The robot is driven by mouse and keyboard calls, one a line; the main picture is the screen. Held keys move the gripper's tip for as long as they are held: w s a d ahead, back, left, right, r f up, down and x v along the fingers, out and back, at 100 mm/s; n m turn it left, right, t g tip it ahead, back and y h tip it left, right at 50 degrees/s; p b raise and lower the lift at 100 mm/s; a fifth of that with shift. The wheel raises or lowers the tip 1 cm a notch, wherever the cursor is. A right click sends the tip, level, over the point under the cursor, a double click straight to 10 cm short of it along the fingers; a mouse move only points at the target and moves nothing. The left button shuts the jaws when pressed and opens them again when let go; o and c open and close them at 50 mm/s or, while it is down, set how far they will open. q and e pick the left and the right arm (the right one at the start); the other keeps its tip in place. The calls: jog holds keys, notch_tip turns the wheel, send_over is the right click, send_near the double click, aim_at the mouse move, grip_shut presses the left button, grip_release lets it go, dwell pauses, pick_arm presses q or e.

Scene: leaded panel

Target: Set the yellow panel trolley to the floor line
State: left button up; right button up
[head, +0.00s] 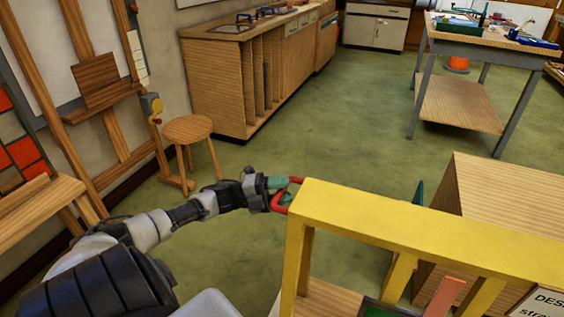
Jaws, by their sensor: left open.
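The yellow panel trolley (420,228) stands at the lower right, its thick top bar running from the middle to the right edge. Yellow posts go down from it, and its lower part is cut off by the picture's bottom. My left gripper (286,194) has red fingers and is open at the left end of the top bar. One finger is above the other; I cannot tell whether they touch the bar. No floor line shows in this view. My right gripper is not in view.
A wooden box-like unit (505,205) stands just behind the trolley. A round stool (188,130) and wooden easel (112,100) are at left. A long cabinet (225,85) lines the wall; a grey-legged workbench (480,42) is at back right. Green floor (335,135) between is clear.

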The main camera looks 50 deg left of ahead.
pick_arm(q)
jog(key=v, duration=1)
jog(key=shift+s+a, duration=0.2)
jog(key=shift+a, duration=0.1)
jog(key=shift+f, duration=0.1)
